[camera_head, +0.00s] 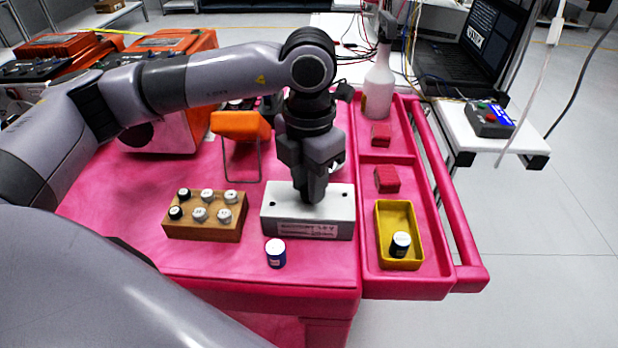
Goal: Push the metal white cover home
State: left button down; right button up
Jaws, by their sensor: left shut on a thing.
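A white block (330,228) with dark holes in its top and lettering on its front lies on the pink cart top. My left gripper (314,198) points straight down over the middle of this block, its fingertips at or just above the top face. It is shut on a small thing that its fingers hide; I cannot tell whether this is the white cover. A wooden block (205,230) left of it holds several small white-topped and black-topped cylinders. My right gripper is not in view.
A blue-and-white cylinder (275,256) stands in front of the white block. A yellow tray (384,258) with a similar cylinder (400,245), two red blocks and a white bottle (379,90) are in the right side tray. An orange object (240,125) on a wire stand is behind.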

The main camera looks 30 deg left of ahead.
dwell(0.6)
pick_arm(q)
jog(key=c, duration=0.8)
grip_release()
jog(key=shift+c, duration=0.4)
jog(key=shift+r+p, duration=2.15)
jog(key=shift+r, duration=1.6)
